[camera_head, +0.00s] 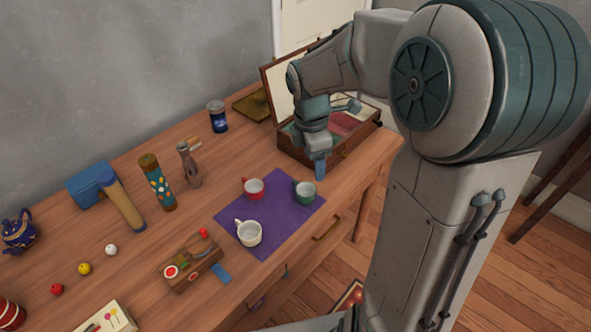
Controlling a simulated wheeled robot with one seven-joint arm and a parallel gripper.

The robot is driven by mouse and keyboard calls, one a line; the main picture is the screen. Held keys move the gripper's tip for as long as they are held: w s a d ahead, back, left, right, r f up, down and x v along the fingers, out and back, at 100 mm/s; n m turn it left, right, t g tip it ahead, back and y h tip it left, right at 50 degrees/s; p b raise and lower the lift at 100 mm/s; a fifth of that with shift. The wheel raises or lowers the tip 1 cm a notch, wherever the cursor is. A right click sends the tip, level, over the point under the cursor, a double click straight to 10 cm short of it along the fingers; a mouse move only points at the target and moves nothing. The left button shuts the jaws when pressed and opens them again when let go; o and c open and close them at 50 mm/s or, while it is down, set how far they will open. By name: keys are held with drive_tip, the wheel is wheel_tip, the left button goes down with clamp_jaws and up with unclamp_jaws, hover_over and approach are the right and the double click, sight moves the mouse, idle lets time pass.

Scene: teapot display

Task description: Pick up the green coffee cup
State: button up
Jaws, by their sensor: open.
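The green coffee cup (304,191) stands upright on a purple cloth (285,219) near the table's right end. A red cup (253,188) stands to its left, and a white cup (249,233) stands nearer the table's front edge, both on the same cloth. My gripper (320,168) points down above and slightly right of the green cup, apart from it, in front of an open wooden box. It looks empty. Its fingers show nearly edge-on, so the gap between them is hard to see.
The open box (345,144) stands at the table's back right. A wooden toy (192,266) lies left of the cloth.

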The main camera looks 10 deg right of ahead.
drive_tip(key=w+f+n+y+b, duration=0.1)
drive_tip(key=w+f+n, duration=0.3)
drive_tip(key=n, duration=0.1)
drive_tip(key=b, duration=0.1)
hover_over(306, 191)
drive_tip(key=s, duration=0.2)
wheel_tip(306, 191, down, 8)
drive_tip(key=shift+r, duration=0.1)
drive_tip(key=shift+a+f+b, duration=0.15)
drive_tip(key=shift+f+b, duration=0.2)
drive_tip(key=shift+f, duration=1)
drive_tip(key=shift+a+f+b, duration=0.15)
drive_tip(key=shift+f+b, duration=0.2)
drive_tip(key=shift+f, duration=1)
drive_tip(key=c, duration=0.8)
